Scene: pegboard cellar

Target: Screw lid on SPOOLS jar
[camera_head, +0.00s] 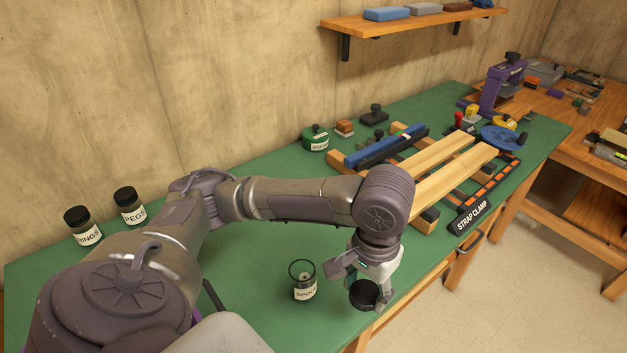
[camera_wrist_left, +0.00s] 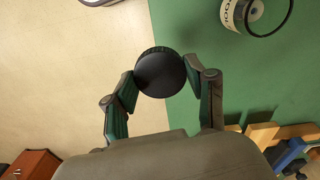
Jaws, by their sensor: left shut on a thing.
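The SPOOLS jar (camera_head: 303,284) stands upright and open on the green bench top, its label partly readable. In the left wrist view the jar (camera_wrist_left: 240,14) shows at the top right, cut by the frame edge. My left gripper (camera_head: 364,283) is shut on a round black lid (camera_head: 364,295), to the right of the jar and apart from it, near the bench's front edge. In the left wrist view the lid (camera_wrist_left: 160,72) sits between the two fingertips, its flat face toward the camera. My right gripper is not in view.
Lidded PEGS (camera_head: 129,206) and RINGS-like labelled (camera_head: 83,226) jars stand at the back left. The strap clamp rack (camera_head: 430,213) with wooden boards lies to the right. A green round tin (camera_head: 315,139) stands behind. Green bench top (camera_head: 262,260) is clear left of the jar.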

